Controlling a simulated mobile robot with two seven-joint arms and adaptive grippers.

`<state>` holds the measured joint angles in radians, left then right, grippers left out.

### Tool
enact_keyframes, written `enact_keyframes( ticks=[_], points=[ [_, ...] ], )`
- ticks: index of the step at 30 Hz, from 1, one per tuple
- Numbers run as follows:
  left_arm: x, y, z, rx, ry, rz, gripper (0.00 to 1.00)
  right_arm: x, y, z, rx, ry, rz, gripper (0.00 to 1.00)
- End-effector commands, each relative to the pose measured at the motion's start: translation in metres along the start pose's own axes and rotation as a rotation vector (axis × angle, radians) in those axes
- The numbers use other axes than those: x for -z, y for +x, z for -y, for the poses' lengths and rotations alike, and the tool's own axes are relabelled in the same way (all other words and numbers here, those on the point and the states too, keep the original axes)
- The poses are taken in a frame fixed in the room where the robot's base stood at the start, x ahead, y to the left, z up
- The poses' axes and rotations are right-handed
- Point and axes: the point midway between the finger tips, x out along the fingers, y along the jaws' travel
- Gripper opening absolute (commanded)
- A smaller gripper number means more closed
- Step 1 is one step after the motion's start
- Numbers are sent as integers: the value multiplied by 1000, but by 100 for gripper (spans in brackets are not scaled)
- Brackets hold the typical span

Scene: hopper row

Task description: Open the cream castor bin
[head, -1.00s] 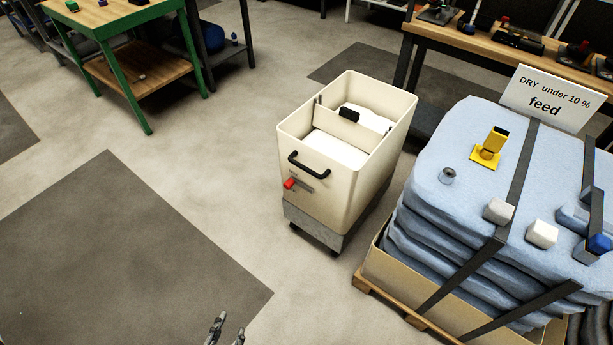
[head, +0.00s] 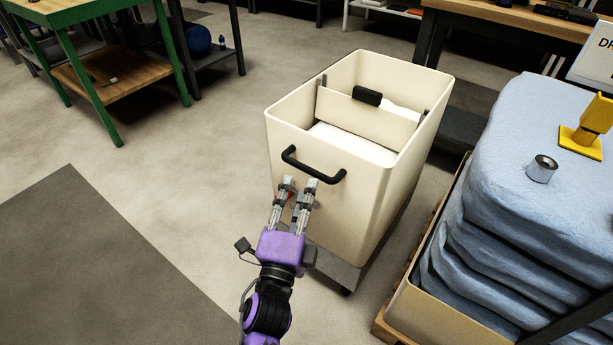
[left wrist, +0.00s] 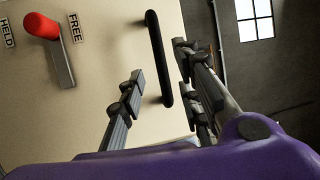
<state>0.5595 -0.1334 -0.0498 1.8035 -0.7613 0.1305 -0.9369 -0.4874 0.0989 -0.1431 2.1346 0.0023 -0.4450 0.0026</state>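The cream castor bin (head: 375,195) stands in the middle of the head view, open-topped, with a black bar handle (head: 312,166) on its near face. The handle also shows in the left wrist view (left wrist: 155,40). My left gripper (head: 300,183) is open and empty, its fingertips just below the handle in the head view. In the left wrist view the handle appears between the two fingers; contact cannot be told. A red-knobbed lever (left wrist: 42,26) sits on the same face between labels HELD and FREE; my gripper mostly hides it in the head view. My right gripper is out of view.
A pallet box (head: 425,312) with stacked blue sacks (head: 510,170) stands close on the bin's right. A green-framed table (head: 100,45) is at the back left, a wooden bench (head: 520,20) behind. The floor left of the bin is clear.

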Motion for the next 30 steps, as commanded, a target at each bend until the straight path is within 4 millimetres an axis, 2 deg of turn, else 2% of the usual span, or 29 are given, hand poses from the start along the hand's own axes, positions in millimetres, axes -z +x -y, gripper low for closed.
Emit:
enact_keyframes(
  ticks=[6, 12, 17, 24, 30],
  points=[
    [0, 35, 1, 2, 1, -1, 31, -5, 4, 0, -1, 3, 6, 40],
    [-1, 61, 0, 0, -1, 0, 31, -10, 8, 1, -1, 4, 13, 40],
    [-1, 70, 0, -2, -2, 1, 31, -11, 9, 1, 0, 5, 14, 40],
    [-1, 70, 1, -2, -2, 2, 31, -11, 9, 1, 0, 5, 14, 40],
    [-1, 70, 1, -2, -3, 2, 5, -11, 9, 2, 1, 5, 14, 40]
  ],
)
